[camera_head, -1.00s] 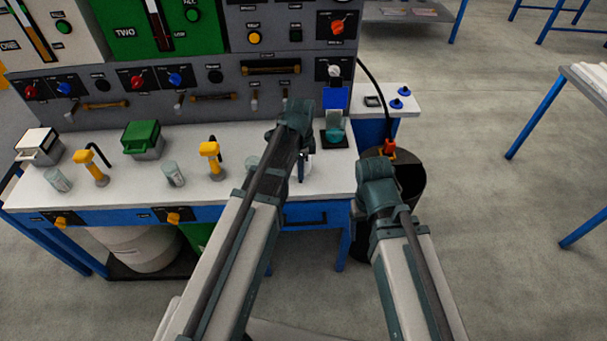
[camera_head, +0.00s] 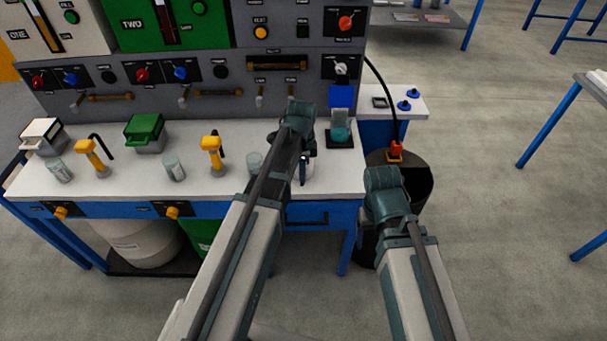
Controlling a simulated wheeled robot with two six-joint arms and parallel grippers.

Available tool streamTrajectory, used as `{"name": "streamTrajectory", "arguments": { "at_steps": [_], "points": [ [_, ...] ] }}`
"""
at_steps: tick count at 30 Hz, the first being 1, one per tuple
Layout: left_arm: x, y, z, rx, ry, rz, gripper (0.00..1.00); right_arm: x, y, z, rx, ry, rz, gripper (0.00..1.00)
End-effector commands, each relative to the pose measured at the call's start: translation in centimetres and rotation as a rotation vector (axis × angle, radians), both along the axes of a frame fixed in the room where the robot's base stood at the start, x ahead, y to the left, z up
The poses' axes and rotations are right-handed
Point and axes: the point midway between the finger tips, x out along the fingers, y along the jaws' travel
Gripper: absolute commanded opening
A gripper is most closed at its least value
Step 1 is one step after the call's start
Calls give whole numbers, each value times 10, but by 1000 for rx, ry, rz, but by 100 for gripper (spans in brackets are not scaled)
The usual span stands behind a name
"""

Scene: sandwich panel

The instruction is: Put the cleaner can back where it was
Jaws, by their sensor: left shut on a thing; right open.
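My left gripper (camera_head: 306,155) is over the right part of the white bench top (camera_head: 222,136).
A teal-filled vessel (camera_head: 341,132) stands on a dark pad behind the can. A clear beaker (camera_head: 255,162) is left of my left arm. Yellow taps (camera_head: 212,150), another beaker (camera_head: 174,167) and a green-lidded box (camera_head: 144,132) stand further left. The dark bin (camera_head: 419,184) has a hose.

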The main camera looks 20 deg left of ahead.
Motion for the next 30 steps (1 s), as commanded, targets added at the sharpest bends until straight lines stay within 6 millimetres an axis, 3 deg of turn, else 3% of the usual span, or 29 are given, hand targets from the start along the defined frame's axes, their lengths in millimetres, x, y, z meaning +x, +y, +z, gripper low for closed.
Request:
{"name": "streamTrajectory", "arguments": {
  "at_steps": [4, 5, 9, 22, 30],
  "points": [
    [0, 0, -5, 0, 0, 0, 0, 0, 0, -5, 0, 0, 0, 78],
    [0, 0, -3, 0, 0, 0, 20, 0, 0, -3, 0, 0, 0, 78],
    [0, 0, -3, 0, 0, 0, 45, 0, 0, -3, 0, 0, 0, 78],
    [0, 0, 1, 0, 0, 0, 45, 0, 0, 1, 0, 0, 0, 78],
    [0, 0, 26, 0, 0, 0, 45, 0, 0, 26, 0, 0, 0, 78]
  ]
}}
